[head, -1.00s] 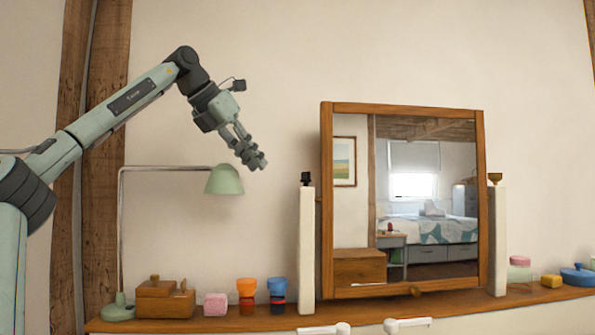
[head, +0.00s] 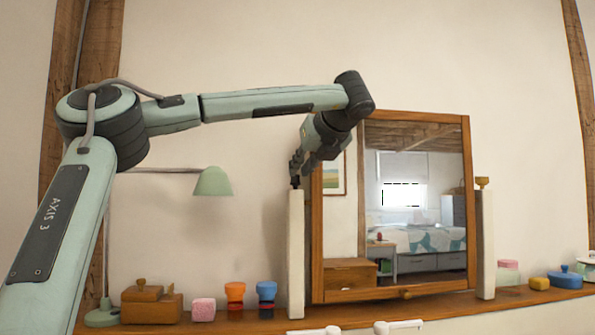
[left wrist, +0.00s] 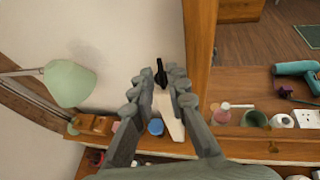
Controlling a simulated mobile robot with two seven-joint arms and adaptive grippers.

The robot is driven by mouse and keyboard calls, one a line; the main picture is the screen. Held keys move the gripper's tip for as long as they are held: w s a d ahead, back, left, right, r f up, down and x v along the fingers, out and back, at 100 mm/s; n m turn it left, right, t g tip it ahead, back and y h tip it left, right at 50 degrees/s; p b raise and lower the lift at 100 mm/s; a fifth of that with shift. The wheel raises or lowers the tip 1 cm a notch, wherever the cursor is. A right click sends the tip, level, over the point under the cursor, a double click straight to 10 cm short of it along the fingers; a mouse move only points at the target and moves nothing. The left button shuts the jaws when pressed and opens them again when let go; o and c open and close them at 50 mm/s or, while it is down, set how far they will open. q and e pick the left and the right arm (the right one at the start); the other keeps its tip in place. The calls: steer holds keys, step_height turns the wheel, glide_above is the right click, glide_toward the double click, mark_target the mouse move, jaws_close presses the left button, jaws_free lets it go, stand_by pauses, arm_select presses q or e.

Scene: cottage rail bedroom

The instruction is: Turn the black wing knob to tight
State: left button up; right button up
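The black wing knob (head: 295,182) sits on top of the white left post of the mirror stand, mostly hidden by my gripper in the head view. In the left wrist view the dark knob (left wrist: 160,70) shows between the fingertips, with a gap on both sides. My left gripper (head: 297,172) reaches down over the post top from above and right. Its fingers (left wrist: 159,79) are open around the knob, not visibly touching it. The knob's turn marking is not readable. My right gripper is not in view.
The wood-framed mirror (head: 318,240) stands close right of the post. A brown knob (head: 482,183) tops the right post. A green lamp (head: 212,182), wooden box (head: 152,308), pink block (head: 204,310) and orange-topped and blue-topped pieces stand on the shelf to the left.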

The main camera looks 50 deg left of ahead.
mark_target(295, 182)
arm_select(q)
steer(key=shift+x, duration=1.4)
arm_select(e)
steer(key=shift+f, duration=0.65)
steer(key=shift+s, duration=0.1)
arm_select(q)
jaws_close()
steer(key=shift+f, duration=0.1)
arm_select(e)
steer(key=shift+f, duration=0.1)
